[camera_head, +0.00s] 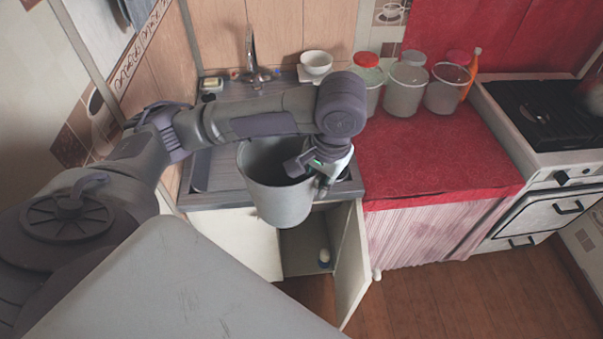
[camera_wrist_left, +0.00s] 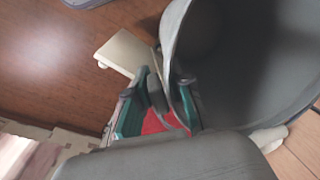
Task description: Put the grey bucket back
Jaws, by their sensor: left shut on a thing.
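The grey bucket (camera_head: 277,200) hangs upright in front of the sink counter, above the open cupboard below it. My left gripper (camera_head: 326,180) is shut on the bucket's right rim. In the left wrist view the bucket (camera_wrist_left: 255,65) fills the right side, and the fingers of the gripper (camera_wrist_left: 168,105) pinch its wall. The bucket hides part of the cupboard opening. My right gripper is in neither view.
The sink counter (camera_head: 235,200) has a tap (camera_head: 252,62) and a white bowl (camera_head: 316,62) at the back. The red oilcloth counter (camera_head: 430,165) to the right holds several lidded containers, with its front part clear. A white stove (camera_head: 545,135) stands at the far right. The wooden floor is clear.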

